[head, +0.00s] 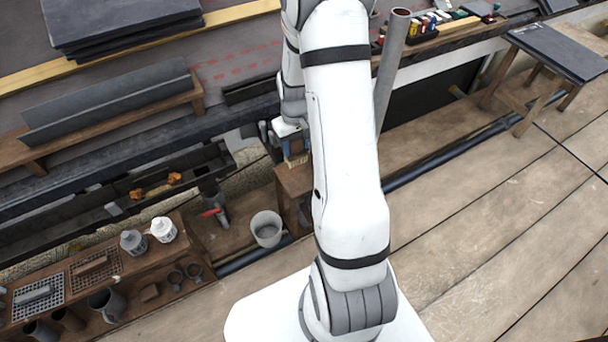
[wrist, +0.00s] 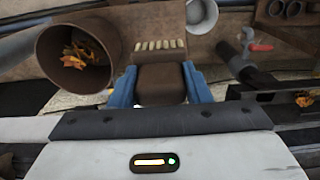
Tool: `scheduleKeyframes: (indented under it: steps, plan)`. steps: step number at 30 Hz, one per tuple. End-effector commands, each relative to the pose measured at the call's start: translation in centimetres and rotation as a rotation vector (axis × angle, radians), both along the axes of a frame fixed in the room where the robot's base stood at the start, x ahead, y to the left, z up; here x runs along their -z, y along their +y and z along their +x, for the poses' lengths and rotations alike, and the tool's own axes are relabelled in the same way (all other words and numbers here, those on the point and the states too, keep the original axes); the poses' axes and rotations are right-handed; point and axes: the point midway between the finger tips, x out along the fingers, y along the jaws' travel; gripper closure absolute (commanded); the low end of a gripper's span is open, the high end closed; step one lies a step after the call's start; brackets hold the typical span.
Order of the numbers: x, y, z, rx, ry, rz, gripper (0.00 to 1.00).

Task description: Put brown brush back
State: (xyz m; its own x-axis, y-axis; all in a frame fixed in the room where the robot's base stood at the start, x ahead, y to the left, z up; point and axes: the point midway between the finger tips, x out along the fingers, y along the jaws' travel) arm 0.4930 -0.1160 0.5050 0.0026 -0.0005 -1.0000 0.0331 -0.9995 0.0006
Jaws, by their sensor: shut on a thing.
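My gripper (wrist: 160,88) has two blue fingers, shut on the brown brush (wrist: 160,86), whose dark brown block shows between them in the wrist view. A row of short pale tufts shows just beyond the block, over a brown wooden surface (wrist: 150,17); I cannot tell whether the tufts belong to the brush. In the head view my gripper (head: 294,146) is partly hidden behind my arm, above a small wooden stand (head: 293,181). I cannot tell whether the brush touches the stand.
A bench (head: 165,262) at lower left holds bottles and pots. Leaves lie in the gutter (head: 155,187).

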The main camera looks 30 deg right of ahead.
Motion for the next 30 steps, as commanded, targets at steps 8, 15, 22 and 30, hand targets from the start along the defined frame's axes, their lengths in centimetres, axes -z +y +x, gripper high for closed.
scheduleKeyframes:
  steps: [8,15,22,30]
  plan:
    - [5.3,0.1,0.0,0.0,0.003,0.001,0.78]
    - [7.9,0.1,0.0,-0.001,0.003,0.001,0.78]
    - [9.2,0.1,0.0,-0.001,0.0,0.0,0.78]
    - [9.6,0.1,0.0,-0.001,0.001,0.0,0.56]
